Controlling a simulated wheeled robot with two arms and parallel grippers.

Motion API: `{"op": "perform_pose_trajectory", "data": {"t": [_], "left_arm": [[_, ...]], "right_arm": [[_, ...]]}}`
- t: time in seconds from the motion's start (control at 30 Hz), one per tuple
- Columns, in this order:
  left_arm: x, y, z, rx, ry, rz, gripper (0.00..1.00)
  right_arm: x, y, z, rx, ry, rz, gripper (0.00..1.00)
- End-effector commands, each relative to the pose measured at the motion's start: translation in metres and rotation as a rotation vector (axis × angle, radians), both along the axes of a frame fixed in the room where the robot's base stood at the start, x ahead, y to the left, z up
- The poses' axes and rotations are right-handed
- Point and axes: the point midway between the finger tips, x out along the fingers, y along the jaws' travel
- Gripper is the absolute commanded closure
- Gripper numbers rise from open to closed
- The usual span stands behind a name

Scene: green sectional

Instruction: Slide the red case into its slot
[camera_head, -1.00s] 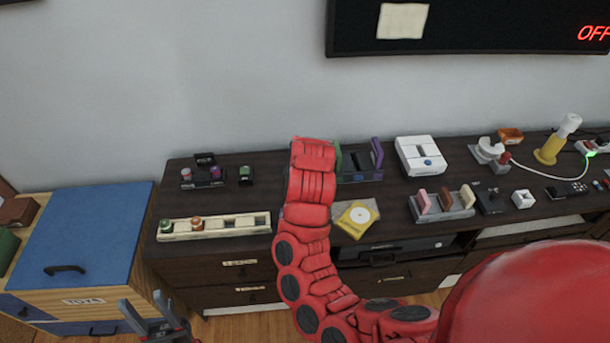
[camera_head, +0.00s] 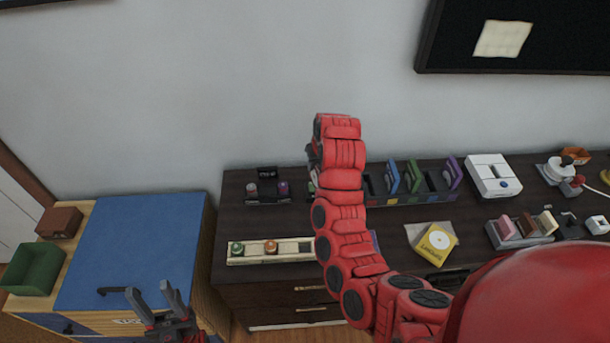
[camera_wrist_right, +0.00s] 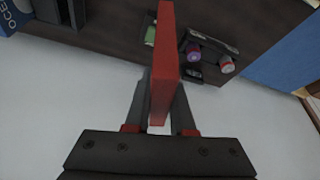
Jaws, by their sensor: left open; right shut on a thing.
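The red case (camera_wrist_right: 165,60) stands on edge between the fingers of my right gripper (camera_wrist_right: 162,85) in the right wrist view; the gripper is shut on it. In the head view my red right arm hides both gripper and case. The slotted rack (camera_head: 410,200) stands towards the back of the dark cabinet, holding a blue case (camera_head: 393,177), a green case (camera_head: 412,176) and a purple case (camera_head: 453,171), with dark gaps between them. Its left end is partly behind my arm. My left gripper (camera_head: 153,294) is open and empty, low in front of the blue-topped cabinet.
On the dark cabinet (camera_head: 235,215), a cream tray (camera_head: 250,258) with small jars lies front left. A yellow case (camera_head: 437,243) lies in front of the rack. A white box (camera_head: 493,176) stands right of it. A green bin (camera_head: 34,269) is far left.

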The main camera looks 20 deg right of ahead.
Motion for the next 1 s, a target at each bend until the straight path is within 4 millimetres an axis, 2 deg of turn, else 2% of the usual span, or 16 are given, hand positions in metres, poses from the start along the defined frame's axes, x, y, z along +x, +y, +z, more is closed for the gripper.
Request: {"op": "perform_pose_trajectory", "data": {"t": [0.03,0.23,0.4,0.5,0.6,0.7,1.0], "left_arm": [[0.000,0.000,0.003,0.000,0.000,0.000,0.50],[0.000,0.000,0.010,0.000,0.000,0.000,0.50],[0.000,0.000,0.015,0.000,0.000,0.000,0.50],[0.000,0.000,0.017,0.000,0.000,0.000,0.50],[0.000,0.000,0.018,0.000,0.000,0.000,0.50],[0.000,0.000,0.018,0.000,0.000,0.000,0.50],[0.000,0.000,0.018,0.000,0.000,0.000,0.50]], "right_arm": [[0.005,-0.016,0.000,-0.004,0.003,-0.010,1.00],[0.020,-0.082,-0.006,-0.005,0.001,-0.075,1.00],[0.019,-0.145,-0.010,-0.003,-0.001,-0.173,1.00],[0.014,-0.172,-0.011,-0.001,0.002,-0.223,1.00],[0.011,-0.189,-0.011,0.000,0.001,-0.256,1.00],[0.010,-0.196,-0.011,0.000,-0.001,-0.270,1.00],[0.010,-0.197,-0.011,-0.001,-0.001,-0.273,1.00]]}}
